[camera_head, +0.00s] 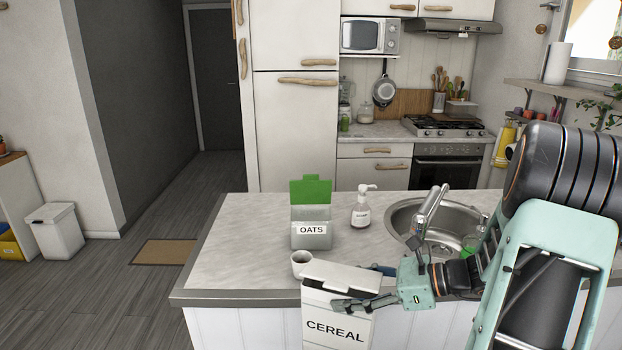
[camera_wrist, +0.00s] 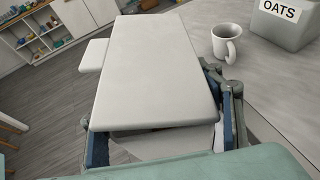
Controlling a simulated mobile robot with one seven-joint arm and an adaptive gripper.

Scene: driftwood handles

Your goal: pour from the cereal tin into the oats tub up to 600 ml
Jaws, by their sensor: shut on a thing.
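The cereal tin (camera_head: 333,322) is a white box labelled CEREAL at the bottom centre of the head view, in front of the counter's near edge, tilted slightly. Its pale top (camera_head: 342,276) shows a dark gap along the near side. My gripper (camera_head: 362,302) is shut on the tin from the right. In the wrist view the tin (camera_wrist: 165,65) fills the middle, with a finger on each side. The oats tub (camera_head: 312,236) is grey, labelled OATS, and stands on the counter with its green lid (camera_head: 311,190) raised. The tub also shows in the wrist view (camera_wrist: 285,32). Its contents are hidden.
A white mug (camera_head: 300,261) stands on the counter (camera_head: 235,250) between the tub and the tin; it also shows in the wrist view (camera_wrist: 226,43). A soap bottle (camera_head: 361,210) stands right of the tub, before the sink (camera_head: 405,218) and tap (camera_head: 431,205). The counter's left part is clear.

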